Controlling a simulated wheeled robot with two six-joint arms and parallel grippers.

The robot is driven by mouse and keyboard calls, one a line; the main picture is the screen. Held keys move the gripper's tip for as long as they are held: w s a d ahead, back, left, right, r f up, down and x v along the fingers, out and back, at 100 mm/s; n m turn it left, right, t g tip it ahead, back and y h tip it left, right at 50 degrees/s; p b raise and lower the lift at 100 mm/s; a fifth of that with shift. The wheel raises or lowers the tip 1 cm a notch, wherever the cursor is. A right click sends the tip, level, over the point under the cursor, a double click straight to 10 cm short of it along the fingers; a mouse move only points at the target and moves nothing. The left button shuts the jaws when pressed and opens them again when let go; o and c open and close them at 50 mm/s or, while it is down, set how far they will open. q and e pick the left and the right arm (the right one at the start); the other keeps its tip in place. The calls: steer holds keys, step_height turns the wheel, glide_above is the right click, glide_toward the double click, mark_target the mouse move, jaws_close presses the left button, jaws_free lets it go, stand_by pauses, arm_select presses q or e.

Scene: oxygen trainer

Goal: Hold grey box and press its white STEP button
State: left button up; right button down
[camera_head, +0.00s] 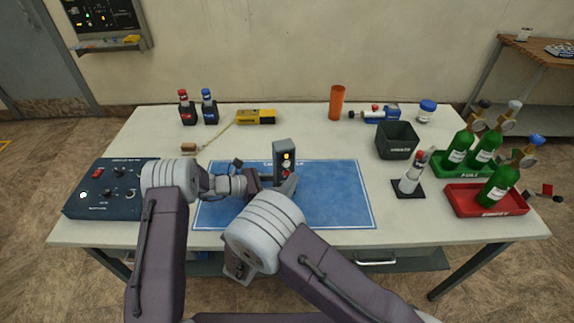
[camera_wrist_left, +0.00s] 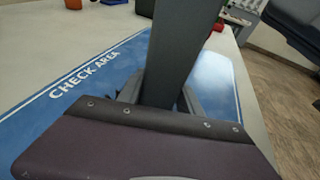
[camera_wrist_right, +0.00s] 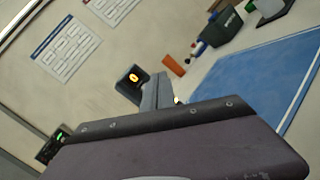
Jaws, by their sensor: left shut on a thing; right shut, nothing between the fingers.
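The grey box (camera_head: 276,155) stands upright over the blue check-area mat (camera_head: 340,195), its lit orange display near the top. In the left wrist view the box (camera_wrist_left: 180,55) is a tall dark grey shape between the fingers. My left gripper (camera_head: 268,183) is shut on its lower part from the left. My right gripper (camera_head: 291,184) is shut and empty, close to the box's lower front right; I cannot tell if it touches. In the right wrist view the box (camera_wrist_right: 126,88) shows its orange display. The white STEP button cannot be made out.
A dark control panel (camera_head: 110,205) lies at the left. A dark bin (camera_head: 397,141), a spray-like bottle on a black pad (camera_head: 408,192), a red tray (camera_head: 465,207) and a green tray (camera_head: 450,168) with bottles stand at the right. The mat's right part is clear.

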steer(key=shift+w+a, duration=0.15)
steer(key=shift+w, duration=0.4)
steer(key=shift+w+a, duration=0.15)
steer(key=shift+w, duration=0.35)
stand_by(1.3)
steer(key=shift+w+a, duration=0.1)
steer(key=shift+w, duration=0.25)
steer(key=shift+w+a, duration=0.1)
steer(key=shift+w, duration=0.3)
stand_by(0.6)
steer(key=shift+s+d, duration=0.2)
steer(key=shift+s, duration=0.6)
steer(key=shift+s+d, duration=0.25)
steer(key=shift+s, duration=0.55)
steer(key=shift+s+d, duration=0.25)
steer(key=shift+s, duration=0.55)
steer(key=shift+s+d, duration=0.25)
steer(key=shift+s, duration=0.55)
stand_by(0.6)
